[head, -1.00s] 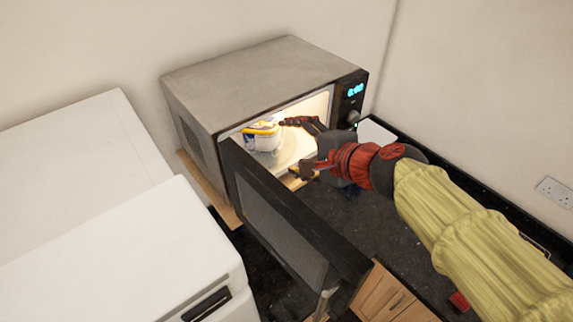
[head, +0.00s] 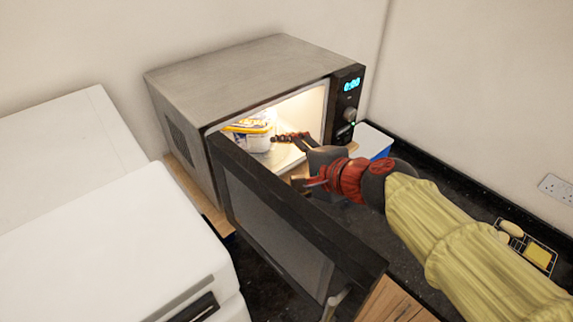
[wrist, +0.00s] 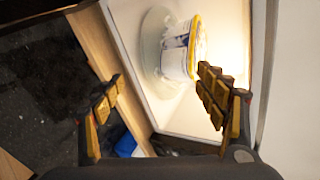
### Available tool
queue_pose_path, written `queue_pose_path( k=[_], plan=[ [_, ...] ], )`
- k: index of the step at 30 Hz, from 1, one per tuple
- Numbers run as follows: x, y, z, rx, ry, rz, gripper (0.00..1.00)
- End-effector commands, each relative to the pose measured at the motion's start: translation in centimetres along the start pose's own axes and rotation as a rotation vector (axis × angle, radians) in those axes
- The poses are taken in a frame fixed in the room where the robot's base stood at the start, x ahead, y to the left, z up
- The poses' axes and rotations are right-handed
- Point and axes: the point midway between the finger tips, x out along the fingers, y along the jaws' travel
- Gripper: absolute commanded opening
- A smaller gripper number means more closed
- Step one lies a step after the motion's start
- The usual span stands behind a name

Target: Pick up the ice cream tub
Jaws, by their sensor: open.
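The ice cream tub (head: 250,131) is white with a yellow lid and blue print. It stands inside the lit microwave (head: 250,75), on the glass turntable. It also shows in the wrist view (wrist: 182,48), lying sideways in that picture because the camera is rolled. My gripper (head: 290,160) is open and empty, at the microwave's opening. One finger reaches inside, close to the tub's right side; the other is lower, near the opening's front edge. In the wrist view the fingers (wrist: 160,100) are wide apart and the tub is ahead of them, with no clear contact.
The microwave door (head: 285,230) hangs open towards the front. A white appliance (head: 110,250) stands at the left. A blue and white container (head: 375,143) is behind my wrist, right of the microwave. A tray with yellow items (head: 537,254) lies at the right on the dark counter.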

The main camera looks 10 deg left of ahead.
Motion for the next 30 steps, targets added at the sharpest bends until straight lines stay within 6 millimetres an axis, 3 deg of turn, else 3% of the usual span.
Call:
queue_pose_path(
  k=[11,30],
  plan=[
    [1.2,-0.7,0.2,0.001,-0.001,0.001,0.73],
    [11.2,-5.7,1.4,0.0,-0.001,0.003,0.73]
  ],
)
